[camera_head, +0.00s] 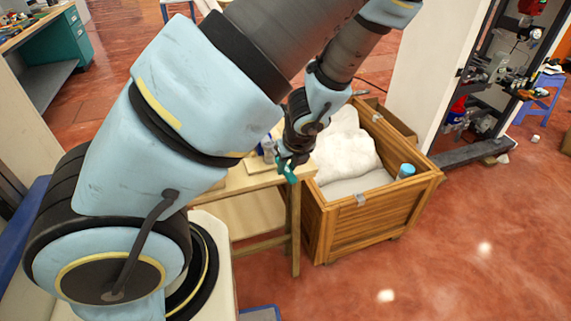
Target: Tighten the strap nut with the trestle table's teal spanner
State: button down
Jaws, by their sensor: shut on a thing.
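My gripper (286,160) is shut on the teal spanner (291,173), which points down from the jaws. They are near the right end of the small wooden trestle table (293,202), beside the crate's left wall. The spanner looks slightly above the table top's level, but the exact gap cannot be told. Most of the table is hidden behind my arm. A small pale and blue item (268,150) stands on the table just left of my gripper. I cannot make out the strap nut in this view.
An open wooden crate (365,222) stands right of the table, holding white padding (347,150) and a blue-capped item (406,171). Behind are a white partition (432,65), a dark frame with machinery and a blue stool (541,100). The red floor at front right is clear.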

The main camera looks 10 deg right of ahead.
jog(key=shift+r+p, duration=1.8)
jog(key=shift+r, duration=0.2)
